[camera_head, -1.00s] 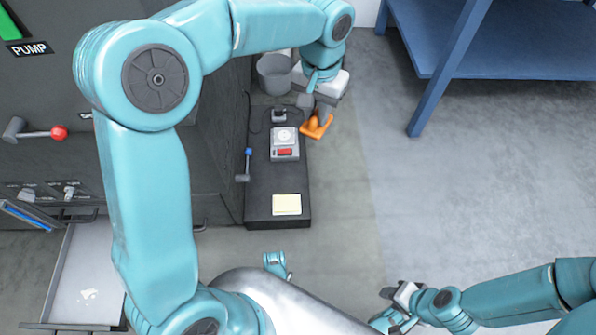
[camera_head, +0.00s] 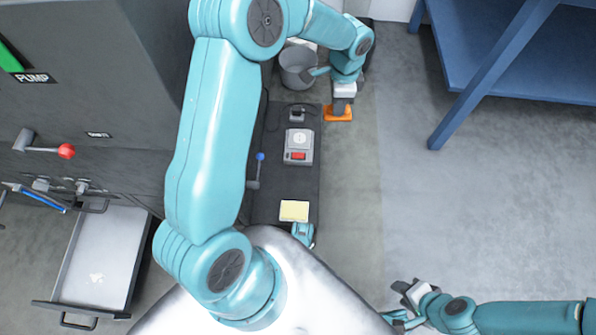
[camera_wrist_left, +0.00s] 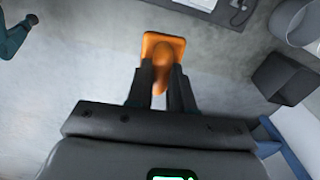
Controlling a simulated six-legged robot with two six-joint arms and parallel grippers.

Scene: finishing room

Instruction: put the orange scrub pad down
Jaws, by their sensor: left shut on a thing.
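The orange scrub pad (camera_head: 341,114) is at the far right edge of the dark bench, beyond its right side in the head view. My left gripper (camera_head: 340,104) is shut on it. In the left wrist view the pad (camera_wrist_left: 152,40) has a flat plate and a raised grip, and the two fingers (camera_wrist_left: 160,88) close around the grip. Whether the pad touches anything below cannot be told. My right gripper (camera_head: 408,290) is at the lower right, empty and far from the pad; its fingers look apart.
A dark bench strip (camera_head: 285,180) carries a grey device with a red switch (camera_head: 299,146) and a yellow pad (camera_head: 294,210). A grey bucket (camera_head: 298,68) stands behind. A blue table (camera_head: 490,60) is at the back right. An open drawer (camera_head: 103,258) is at left. Floor at right is clear.

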